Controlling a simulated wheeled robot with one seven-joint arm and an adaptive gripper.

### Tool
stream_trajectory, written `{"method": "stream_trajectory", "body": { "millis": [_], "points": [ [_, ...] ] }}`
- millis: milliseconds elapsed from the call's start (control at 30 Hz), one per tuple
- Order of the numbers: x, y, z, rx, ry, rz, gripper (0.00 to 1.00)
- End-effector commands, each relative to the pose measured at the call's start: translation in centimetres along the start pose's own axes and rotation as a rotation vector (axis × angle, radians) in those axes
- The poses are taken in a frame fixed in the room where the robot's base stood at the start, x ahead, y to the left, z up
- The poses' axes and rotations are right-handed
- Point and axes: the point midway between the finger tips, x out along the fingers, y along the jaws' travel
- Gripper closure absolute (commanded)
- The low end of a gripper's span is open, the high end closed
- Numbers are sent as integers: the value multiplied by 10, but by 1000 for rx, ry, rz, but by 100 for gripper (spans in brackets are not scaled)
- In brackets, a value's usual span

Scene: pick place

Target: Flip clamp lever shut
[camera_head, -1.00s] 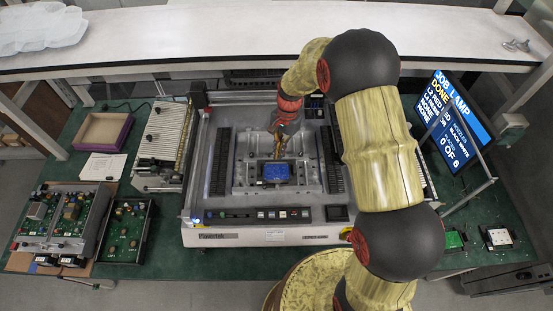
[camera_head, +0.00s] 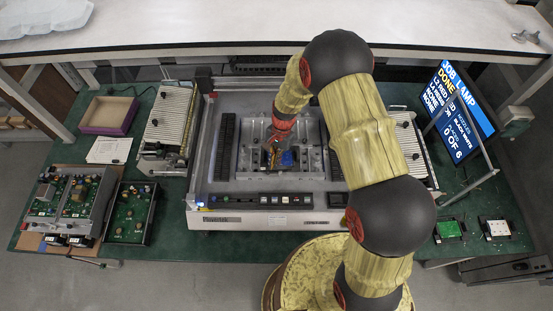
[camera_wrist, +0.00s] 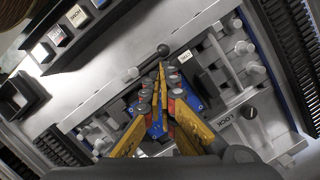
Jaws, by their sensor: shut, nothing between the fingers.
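A blue board (camera_head: 287,158) sits in the clamp fixture (camera_head: 247,163) in the middle of the bench machine. In the wrist view the blue board (camera_wrist: 190,97) is partly hidden behind my fingers. My gripper (camera_head: 270,160) is at the board's left side in the head view. In the wrist view my gripper (camera_wrist: 160,66) is shut and empty, its yellow fingers together. A black ball knob (camera_wrist: 163,50) lies just beyond the fingertips; I cannot tell whether they touch it. The lever's exact position is unclear.
Black slotted racks flank the fixture, one on the left (camera_head: 224,146). The machine's button panel (camera_head: 275,200) runs along the front. A white shelf (camera_head: 200,35) spans the back. A monitor (camera_head: 458,110) stands at the right and open electronics trays (camera_head: 75,200) lie at the left.

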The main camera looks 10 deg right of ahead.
Motion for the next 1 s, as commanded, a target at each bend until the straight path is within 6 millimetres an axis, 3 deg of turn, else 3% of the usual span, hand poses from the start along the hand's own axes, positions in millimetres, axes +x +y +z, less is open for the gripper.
{"method": "stream_trajectory", "body": {
  "millis": [1000],
  "points": [
    [1, -2, 4, -134, 0, 31, 100]
  ]
}}
